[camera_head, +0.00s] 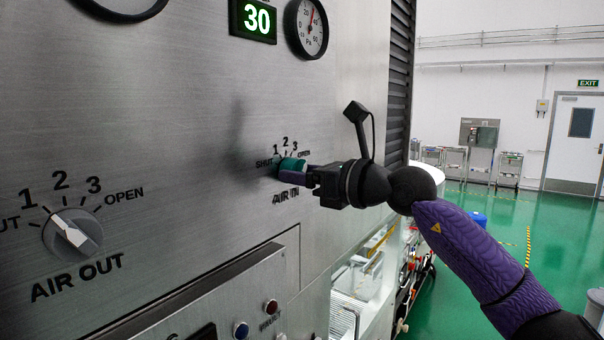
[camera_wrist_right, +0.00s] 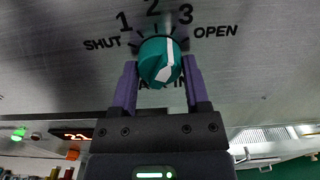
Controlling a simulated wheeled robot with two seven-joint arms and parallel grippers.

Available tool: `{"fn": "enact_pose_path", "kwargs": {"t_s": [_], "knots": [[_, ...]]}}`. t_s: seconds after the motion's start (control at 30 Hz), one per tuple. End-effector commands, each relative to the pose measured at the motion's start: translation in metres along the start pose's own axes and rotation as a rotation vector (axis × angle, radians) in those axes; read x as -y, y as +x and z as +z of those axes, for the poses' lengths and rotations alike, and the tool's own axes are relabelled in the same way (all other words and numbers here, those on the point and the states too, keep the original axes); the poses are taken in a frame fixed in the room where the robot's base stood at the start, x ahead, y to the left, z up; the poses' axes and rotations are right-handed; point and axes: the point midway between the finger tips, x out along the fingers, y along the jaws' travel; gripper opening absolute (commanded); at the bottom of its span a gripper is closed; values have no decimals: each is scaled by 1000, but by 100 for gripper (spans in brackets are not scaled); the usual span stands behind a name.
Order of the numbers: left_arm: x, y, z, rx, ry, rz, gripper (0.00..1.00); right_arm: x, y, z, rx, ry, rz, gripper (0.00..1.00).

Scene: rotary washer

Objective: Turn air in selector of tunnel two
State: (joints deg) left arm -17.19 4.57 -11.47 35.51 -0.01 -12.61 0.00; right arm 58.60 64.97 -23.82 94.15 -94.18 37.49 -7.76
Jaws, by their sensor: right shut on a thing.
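The teal AIR IN selector knob (camera_head: 291,165) sits on the steel panel, with SHUT, 1, 2, 3 and OPEN marked around it. My right gripper (camera_head: 293,171) is at the knob, its purple fingers on either side of it. In the right wrist view the knob (camera_wrist_right: 160,62) sits between the fingertips of my right gripper (camera_wrist_right: 160,75), which is shut on it. The knob's white pointer line runs up and slightly right, between the 2 and the 3. The gripper hides part of the AIR IN lettering. My left gripper is not in view.
A grey AIR OUT knob (camera_head: 72,233) is at lower left on the panel. A green display (camera_head: 257,20) reads 30 beside a round gauge (camera_head: 306,27). Open green floor (camera_head: 480,240) lies to the right.

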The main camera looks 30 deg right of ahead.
Motion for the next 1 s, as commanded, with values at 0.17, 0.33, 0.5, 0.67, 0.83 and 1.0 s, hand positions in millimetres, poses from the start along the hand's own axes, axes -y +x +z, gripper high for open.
{"fn": "enact_pose_path", "kwargs": {"t_s": [0.17,0.33,0.5,0.67,0.83,1.0], "knots": [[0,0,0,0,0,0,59,0,0,1,2,15,-1,1],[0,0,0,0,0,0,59,0,0,1,2,16,-1,1],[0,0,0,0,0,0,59,0,0,1,2,15,-1,1],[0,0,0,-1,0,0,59,0,0,1,2,15,-1,93],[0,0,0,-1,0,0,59,0,0,0,1,15,0,94],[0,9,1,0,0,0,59,1,-10,-3,1,13,-3,94]]}}
